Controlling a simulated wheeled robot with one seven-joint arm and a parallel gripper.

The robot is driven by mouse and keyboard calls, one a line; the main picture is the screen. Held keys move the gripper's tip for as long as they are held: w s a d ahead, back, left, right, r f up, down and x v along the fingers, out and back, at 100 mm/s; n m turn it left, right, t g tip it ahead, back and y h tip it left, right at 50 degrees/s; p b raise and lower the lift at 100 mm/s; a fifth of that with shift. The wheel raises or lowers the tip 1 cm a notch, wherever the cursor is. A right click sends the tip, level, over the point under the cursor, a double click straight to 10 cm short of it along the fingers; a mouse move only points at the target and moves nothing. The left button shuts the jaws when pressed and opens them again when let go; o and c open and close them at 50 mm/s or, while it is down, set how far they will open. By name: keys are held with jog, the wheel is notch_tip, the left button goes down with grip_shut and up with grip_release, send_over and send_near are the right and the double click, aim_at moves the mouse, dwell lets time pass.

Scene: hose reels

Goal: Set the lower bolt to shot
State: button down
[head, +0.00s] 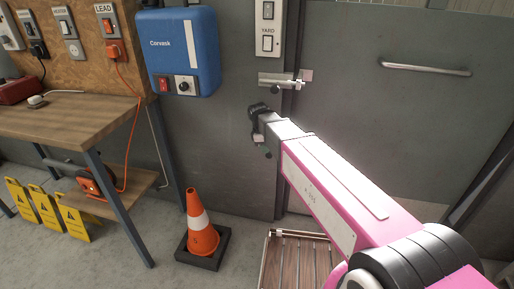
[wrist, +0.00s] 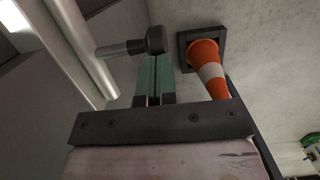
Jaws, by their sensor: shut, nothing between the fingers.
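In the head view a silver bolt (head: 283,79) is mounted at the edge of the grey door (head: 400,125), with its bar lying level. A second, lower bolt is not clear there; my arm covers the part of the door below. In the wrist view a thick silver bar (wrist: 84,48) has a side stem ending in a dark knob (wrist: 155,40). I cannot tell whether this is the lower bolt. My green fingers (wrist: 153,88) are together and empty, pointing toward the knob; contact is unclear.
An orange cone (head: 198,222) stands on the floor left of my arm, also visible in the wrist view (wrist: 208,68). A blue box (head: 180,50) and a YARD switch plate (head: 268,28) are on the wall. A workbench (head: 75,120) stands left. A slatted wooden item (head: 297,262) lies below my arm.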

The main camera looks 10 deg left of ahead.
jog(key=shift+s+d, duration=0.1)
jog(key=shift+d, duration=0.35)
notch_tip(320, 180, up, 10)
jog(key=a, duration=0.2)
dwell(0.3)
jog(key=shift+f, duration=0.1)
